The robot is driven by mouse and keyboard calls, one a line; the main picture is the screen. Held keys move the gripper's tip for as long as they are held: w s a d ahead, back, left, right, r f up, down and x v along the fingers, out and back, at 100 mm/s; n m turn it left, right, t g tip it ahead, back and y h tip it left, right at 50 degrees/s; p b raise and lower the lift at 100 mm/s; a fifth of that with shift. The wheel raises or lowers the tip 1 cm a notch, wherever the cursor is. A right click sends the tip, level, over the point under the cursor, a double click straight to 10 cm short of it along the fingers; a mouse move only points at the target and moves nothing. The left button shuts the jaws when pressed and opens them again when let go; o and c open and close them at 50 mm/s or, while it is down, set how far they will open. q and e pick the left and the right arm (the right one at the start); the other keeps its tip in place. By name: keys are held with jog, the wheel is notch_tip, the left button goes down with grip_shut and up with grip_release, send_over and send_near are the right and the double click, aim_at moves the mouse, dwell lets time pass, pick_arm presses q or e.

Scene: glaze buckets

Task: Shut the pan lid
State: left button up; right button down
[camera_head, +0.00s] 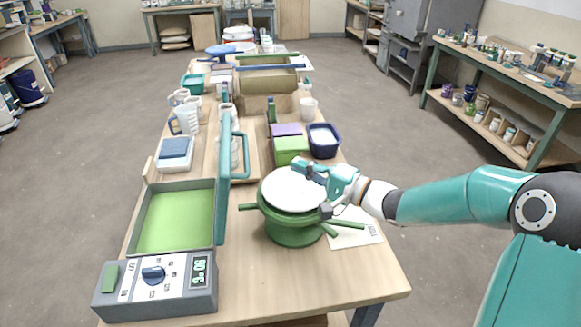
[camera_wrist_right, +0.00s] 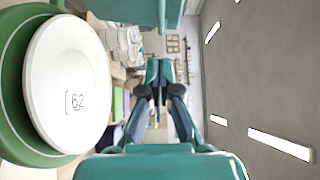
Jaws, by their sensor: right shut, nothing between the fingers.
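The pan (camera_head: 177,218) is a shallow grey-green tray with a bright green inside, at the left front of the table. Its lid (camera_head: 222,185) stands upright, open, along the pan's right side, seen nearly edge-on. A teal bar handle (camera_head: 239,150) sticks out from the lid's right face. My right gripper (camera_head: 309,167) is shut and empty, above the far right rim of a white disc, to the right of the lid and apart from it. The right wrist view shows its fingers together (camera_wrist_right: 158,95) and a teal part at the top edge, seemingly the lid. My left gripper is out of view.
The white disc (camera_head: 291,190), marked 62 in the wrist view, lies on a green banding wheel (camera_head: 291,232) between lid and right arm. A control box (camera_head: 158,284) reading 90 °C stands before the pan.

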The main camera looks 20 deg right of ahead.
jog(key=shift+s+a+p+x, duration=0.2)
jog(key=shift+a+p+x, duration=0.1)
jog(key=shift+x, duration=1.35)
jog(key=shift+s+a+p+x, duration=0.15)
jog(key=shift+a+x, duration=0.2)
jog(key=shift+x, duration=1.35)
jog(key=shift+s+a+p+x, duration=0.2)
jog(key=shift+a+p+x, duration=0.1)
jog(key=shift+x, duration=1.35)
